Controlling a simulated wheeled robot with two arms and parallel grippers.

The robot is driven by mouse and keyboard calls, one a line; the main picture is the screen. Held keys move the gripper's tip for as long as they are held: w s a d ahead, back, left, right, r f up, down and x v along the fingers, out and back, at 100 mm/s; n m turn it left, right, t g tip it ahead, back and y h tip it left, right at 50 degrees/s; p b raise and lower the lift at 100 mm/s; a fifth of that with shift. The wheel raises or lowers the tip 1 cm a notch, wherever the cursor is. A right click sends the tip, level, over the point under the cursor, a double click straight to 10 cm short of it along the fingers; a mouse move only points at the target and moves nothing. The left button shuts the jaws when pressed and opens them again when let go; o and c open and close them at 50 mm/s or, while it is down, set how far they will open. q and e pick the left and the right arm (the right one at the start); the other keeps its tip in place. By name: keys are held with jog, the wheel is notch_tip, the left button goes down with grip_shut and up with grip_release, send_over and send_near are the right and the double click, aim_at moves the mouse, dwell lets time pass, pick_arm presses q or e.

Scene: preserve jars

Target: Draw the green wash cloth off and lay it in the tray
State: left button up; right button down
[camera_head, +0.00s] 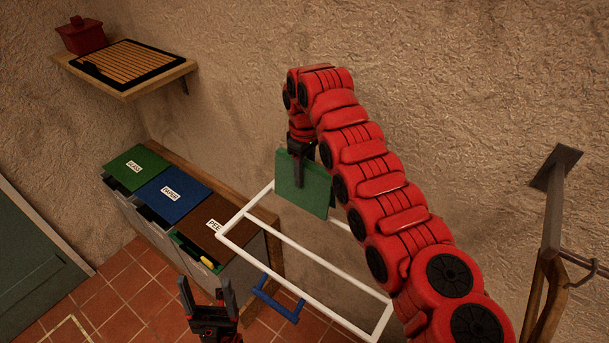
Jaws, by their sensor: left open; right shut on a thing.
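The green wash cloth (291,197) hangs as a flat folded panel near the far end of the white rail frame (312,258). My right gripper (299,179) is shut on the cloth from above. I cannot tell whether the cloth still touches a rail. My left gripper (206,293) is open and empty at the bottom, in front of the bins and left of the frame. A black-edged board with wooden slats (127,65) lies on the wall shelf at upper left; I cannot tell whether it is the tray.
A red lidded pot (82,35) stands on the shelf. Below are bins with a green lid (136,166), a blue lid (173,194) and a brown lid (212,220). A blue piece (277,297) hangs at the frame. A metal wall bracket (553,200) stands at right.

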jog(key=shift+r, duration=0.25)
